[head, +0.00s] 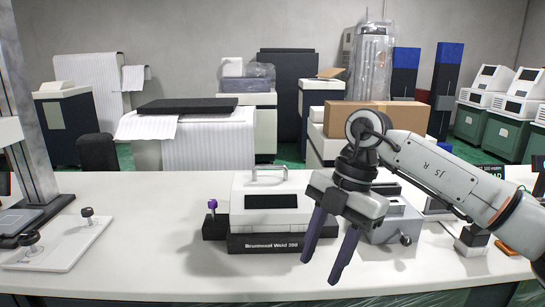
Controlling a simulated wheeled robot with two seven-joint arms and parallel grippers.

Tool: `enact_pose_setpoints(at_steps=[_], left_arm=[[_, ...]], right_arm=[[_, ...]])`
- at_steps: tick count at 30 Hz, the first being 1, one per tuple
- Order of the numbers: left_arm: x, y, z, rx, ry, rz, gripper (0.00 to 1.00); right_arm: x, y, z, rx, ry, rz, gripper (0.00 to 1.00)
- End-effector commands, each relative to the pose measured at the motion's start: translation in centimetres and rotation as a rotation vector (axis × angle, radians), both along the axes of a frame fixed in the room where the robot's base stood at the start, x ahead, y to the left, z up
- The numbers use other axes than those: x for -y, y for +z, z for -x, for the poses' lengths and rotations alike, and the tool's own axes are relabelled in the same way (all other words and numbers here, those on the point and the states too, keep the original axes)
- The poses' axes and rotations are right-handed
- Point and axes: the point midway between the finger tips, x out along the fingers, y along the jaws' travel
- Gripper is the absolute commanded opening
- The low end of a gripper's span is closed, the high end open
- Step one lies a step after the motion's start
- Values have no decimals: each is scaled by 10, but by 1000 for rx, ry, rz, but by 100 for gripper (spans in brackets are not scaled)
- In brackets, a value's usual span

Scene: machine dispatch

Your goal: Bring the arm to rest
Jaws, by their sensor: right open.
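My right gripper (328,250) hangs over the white table from the right arm, which comes in from the right. Its two dark fingers point down and are spread apart, with nothing visible between them. It is in front of the right end of a white machine (260,218) with a black base labelled "Bruninoat Weld 200", and hides part of that end. I cannot tell whether the fingers touch the table. My left gripper is not in view.
The white table (150,262) has free room at its front middle. A plate with black knobs (62,243) lies at left. A purple-knobbed lever (212,207) stands beside the machine. A grey device (395,228) sits behind my right gripper. A cardboard box (405,113) stands behind the table.

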Motion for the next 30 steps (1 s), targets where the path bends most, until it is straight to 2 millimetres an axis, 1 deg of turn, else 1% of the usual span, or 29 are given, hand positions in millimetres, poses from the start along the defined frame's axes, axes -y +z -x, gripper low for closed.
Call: enact_pose_setpoints(at_steps=[1,5,8,9,11,12,13,15,17,18,20,21,23,26,27,29,30], left_arm=[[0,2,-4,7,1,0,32],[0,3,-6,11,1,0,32],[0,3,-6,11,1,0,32],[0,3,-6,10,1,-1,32],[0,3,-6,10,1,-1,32],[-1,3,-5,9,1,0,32],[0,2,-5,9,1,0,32],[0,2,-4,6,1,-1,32],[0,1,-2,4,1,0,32],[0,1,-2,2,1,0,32],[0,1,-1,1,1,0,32],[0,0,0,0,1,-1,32],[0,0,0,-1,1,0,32],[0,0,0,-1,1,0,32],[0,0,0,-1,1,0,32],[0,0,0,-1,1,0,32],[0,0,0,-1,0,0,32]], right_arm=[[-15,-9,7,-16,35,-54,42],[-57,-29,26,-50,126,-230,42],[-99,-42,49,-83,195,-432,42],[-118,-45,60,-96,217,-536,42],[-147,-44,77,-110,236,-711,42],[-164,-40,87,-115,233,-835,42],[-176,-36,92,-115,222,-929,42],[-194,-24,99,-106,166,-1134,42],[-203,-14,100,-89,88,-1296,42],[-204,-8,97,-73,19,-1392,42],[-201,-2,89,-42,-105,-1519,42],[-195,-2,81,-19,-200,-1590,42],[-182,-7,68,18,-361,-1671,42],[-149,-32,46,84,-661,-1735,42],[-134,-49,39,109,-789,-1735,42],[-108,-79,32,141,-981,-1705,42],[-90,-103,31,158,-1108,-1668,42]])
